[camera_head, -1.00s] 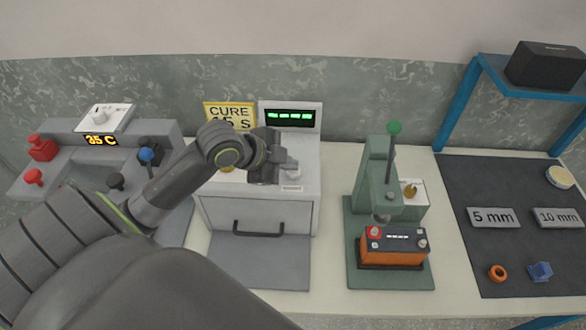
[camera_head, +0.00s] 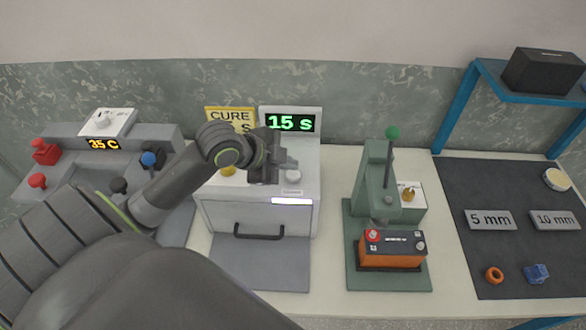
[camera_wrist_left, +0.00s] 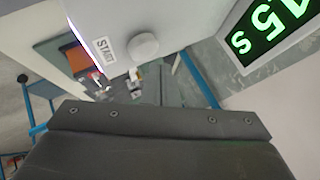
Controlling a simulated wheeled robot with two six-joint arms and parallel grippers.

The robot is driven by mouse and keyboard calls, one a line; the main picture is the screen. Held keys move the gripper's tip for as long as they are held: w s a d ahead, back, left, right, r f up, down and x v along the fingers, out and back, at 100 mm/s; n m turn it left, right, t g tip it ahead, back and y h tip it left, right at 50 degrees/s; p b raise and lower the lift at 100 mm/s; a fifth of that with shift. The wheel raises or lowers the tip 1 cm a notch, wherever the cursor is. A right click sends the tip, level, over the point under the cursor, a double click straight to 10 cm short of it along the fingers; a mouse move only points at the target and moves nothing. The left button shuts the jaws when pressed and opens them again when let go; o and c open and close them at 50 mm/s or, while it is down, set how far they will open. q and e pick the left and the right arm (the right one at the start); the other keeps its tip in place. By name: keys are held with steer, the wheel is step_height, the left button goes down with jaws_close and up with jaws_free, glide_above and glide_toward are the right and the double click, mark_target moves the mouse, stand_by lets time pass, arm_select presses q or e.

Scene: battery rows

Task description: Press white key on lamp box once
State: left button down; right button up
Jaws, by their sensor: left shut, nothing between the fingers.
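The lamp box (camera_head: 306,210) is a pale grey box with a front handle and a display (camera_head: 291,122) reading "15 s" in green. Its round white key (camera_head: 293,176) is on the top, behind a small label (camera_head: 292,191). The key (camera_wrist_left: 144,46) shows clear in the left wrist view, beside the "START" label (camera_wrist_left: 107,50). My left gripper (camera_head: 272,170) is shut and empty, over the box top just left of the key. From the head I cannot tell its exact height. In the wrist view a gap shows between gripper and key. My right gripper is out of view.
A yellow "CURE" sign (camera_head: 229,115) stands behind my arm, partly hidden. A grey station (camera_head: 160,133) with knobs is at left. A green press (camera_head: 374,185) holds an orange battery (camera_head: 391,260) at right. A dark mat (camera_head: 470,180) and blue shelf (camera_head: 545,98) are farther right.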

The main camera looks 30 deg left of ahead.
mark_target(288, 176)
arm_select(q)
steer(key=shift+r, duration=0.1)
step_height(288, 176, up, 5)
steer(key=p, duration=0.5)
stand_by(0.5)
stand_by(0.5)
